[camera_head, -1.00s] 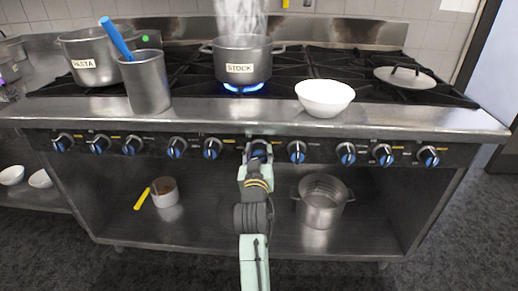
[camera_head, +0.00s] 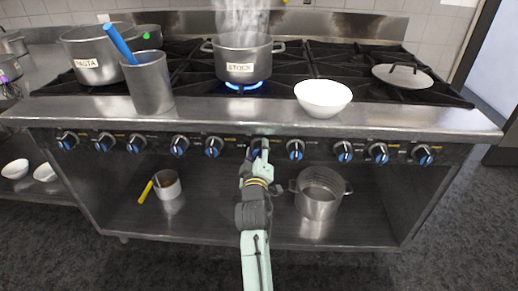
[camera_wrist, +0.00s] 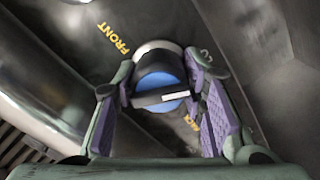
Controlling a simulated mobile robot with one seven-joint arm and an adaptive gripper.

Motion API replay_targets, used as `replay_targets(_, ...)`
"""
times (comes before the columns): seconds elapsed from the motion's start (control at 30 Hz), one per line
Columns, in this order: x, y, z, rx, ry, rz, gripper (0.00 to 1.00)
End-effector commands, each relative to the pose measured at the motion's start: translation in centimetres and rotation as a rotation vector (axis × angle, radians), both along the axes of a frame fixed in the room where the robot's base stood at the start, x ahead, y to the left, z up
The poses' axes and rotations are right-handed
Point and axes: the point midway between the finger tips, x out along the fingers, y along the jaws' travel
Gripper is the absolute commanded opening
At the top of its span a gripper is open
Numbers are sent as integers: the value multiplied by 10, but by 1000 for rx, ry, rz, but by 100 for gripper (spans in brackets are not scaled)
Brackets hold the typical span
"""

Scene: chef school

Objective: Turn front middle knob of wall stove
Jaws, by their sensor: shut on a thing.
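The wall stove (camera_head: 300,118) has a row of blue and silver knobs along its front panel. My gripper (camera_head: 258,153) is at the middle of the row and largely covers the knob there. In the wrist view this knob (camera_wrist: 163,84) has a blue face with a pale bar across it. My gripper (camera_wrist: 163,82) is shut on it, one purple-padded finger on each side. Yellow "FRONT" lettering (camera_wrist: 112,39) is beside the knob, and a second yellow label is partly hidden by the right finger.
A blue flame (camera_head: 244,86) burns under the steaming STOCK pot (camera_head: 243,55). A white bowl (camera_head: 323,97) and a metal container with a blue handle (camera_head: 150,84) stand near the front edge. Below, the shelf holds a pot (camera_head: 318,196) and a small saucepan (camera_head: 168,185).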

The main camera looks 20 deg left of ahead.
Motion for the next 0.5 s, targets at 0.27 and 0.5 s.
replay_targets(0.27,0,0,2,-41,-16,-1,10)
replay_targets(0.5,0,0,2,-43,-17,-1,10)
